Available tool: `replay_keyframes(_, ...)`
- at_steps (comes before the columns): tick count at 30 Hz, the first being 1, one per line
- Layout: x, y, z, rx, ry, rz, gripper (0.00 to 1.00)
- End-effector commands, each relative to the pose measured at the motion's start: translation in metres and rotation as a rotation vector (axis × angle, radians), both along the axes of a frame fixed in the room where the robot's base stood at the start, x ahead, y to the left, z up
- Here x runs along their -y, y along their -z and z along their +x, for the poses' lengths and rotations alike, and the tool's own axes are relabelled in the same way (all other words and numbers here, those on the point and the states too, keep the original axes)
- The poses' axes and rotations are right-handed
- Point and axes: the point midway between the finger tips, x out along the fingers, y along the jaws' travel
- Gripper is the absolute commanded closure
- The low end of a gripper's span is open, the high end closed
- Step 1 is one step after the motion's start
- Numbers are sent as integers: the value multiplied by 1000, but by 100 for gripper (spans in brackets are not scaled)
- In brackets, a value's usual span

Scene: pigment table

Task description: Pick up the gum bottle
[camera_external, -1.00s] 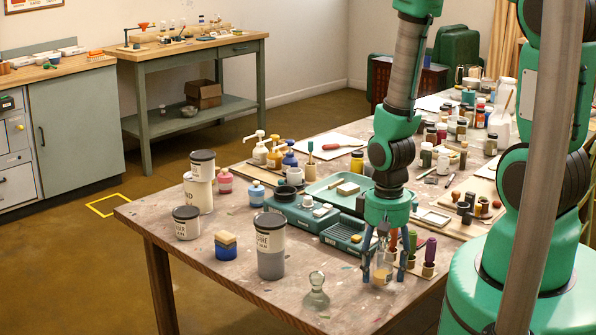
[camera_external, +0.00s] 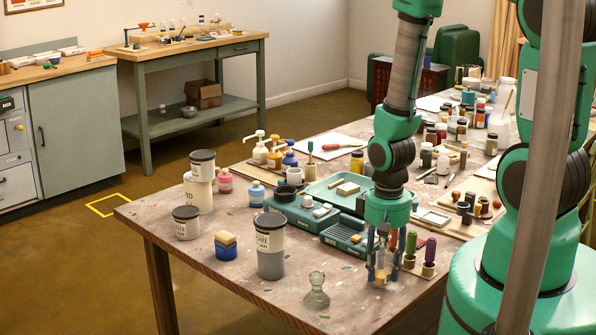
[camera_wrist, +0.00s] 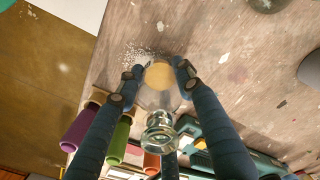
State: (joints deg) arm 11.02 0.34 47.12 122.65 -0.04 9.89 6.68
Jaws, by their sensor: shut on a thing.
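The gum bottle, clear glass with an amber content, shows in the wrist view (camera_wrist: 158,76) between my fingers, its round glass mouth toward the camera. My gripper (camera_external: 383,278) is shut on it, one finger on each side, fingertips low over the near right part of the table. In the external view the fingers largely hide the bottle. I cannot tell whether its base touches the table.
A clear glass stopper-shaped piece (camera_external: 316,290) and a grey-banded jar (camera_external: 270,247) stand left of my gripper. Handled tools, one purple (camera_external: 430,250), stand close on the right.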

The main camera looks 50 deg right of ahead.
Motion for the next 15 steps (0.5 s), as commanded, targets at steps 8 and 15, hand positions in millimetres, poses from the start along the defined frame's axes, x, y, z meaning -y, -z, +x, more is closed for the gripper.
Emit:
replay_keyframes(8, 0, -7, 0, 1, 0, 0, 93)
replay_keyframes(15, 0, -34, 1, 3, 0, 0, 93)
